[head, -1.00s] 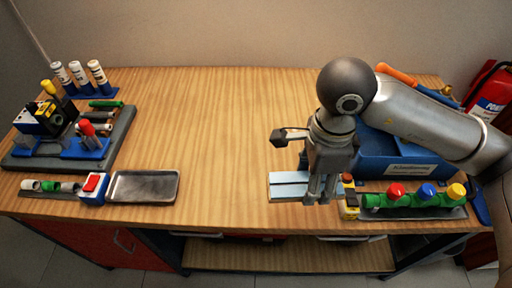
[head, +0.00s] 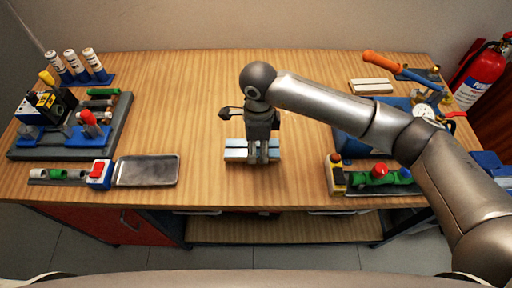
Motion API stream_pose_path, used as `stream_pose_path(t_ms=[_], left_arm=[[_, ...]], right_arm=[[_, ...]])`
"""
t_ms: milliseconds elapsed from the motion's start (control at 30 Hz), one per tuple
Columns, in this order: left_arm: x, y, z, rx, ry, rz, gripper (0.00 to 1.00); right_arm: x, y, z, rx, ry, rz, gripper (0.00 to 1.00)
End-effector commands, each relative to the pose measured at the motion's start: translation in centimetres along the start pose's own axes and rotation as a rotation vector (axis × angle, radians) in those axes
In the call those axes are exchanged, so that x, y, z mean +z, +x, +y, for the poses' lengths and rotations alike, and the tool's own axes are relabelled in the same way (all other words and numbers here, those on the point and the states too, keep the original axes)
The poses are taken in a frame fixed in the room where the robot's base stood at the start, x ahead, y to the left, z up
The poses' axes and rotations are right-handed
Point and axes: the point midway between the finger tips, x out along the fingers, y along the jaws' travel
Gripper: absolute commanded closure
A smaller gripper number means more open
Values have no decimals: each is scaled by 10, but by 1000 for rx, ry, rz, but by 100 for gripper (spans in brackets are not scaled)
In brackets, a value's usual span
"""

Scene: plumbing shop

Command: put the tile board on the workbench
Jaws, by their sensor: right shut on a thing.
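The tile board (head: 235,154), a flat pale blue and white piece, is at the middle of the workbench (head: 190,110), near its front half. My right gripper (head: 258,160) points down over the board and is shut on it; the fingers hide its middle. I cannot tell whether the board touches the bench top or hangs just above it. My left gripper is not in view.
A metal tray (head: 148,170) and a red-button box (head: 100,173) lie to the left. Bare wood surrounds the board.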

Motion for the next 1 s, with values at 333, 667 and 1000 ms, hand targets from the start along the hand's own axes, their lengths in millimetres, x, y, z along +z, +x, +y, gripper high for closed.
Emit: stream_pose_path(t_ms=[333,667,1000], left_arm=[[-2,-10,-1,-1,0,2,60],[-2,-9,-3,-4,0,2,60],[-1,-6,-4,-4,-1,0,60]], right_arm=[[5,31,-4,3,0,1,76],[5,40,-5,-1,-1,0,76],[4,42,-5,0,-1,1,25]])
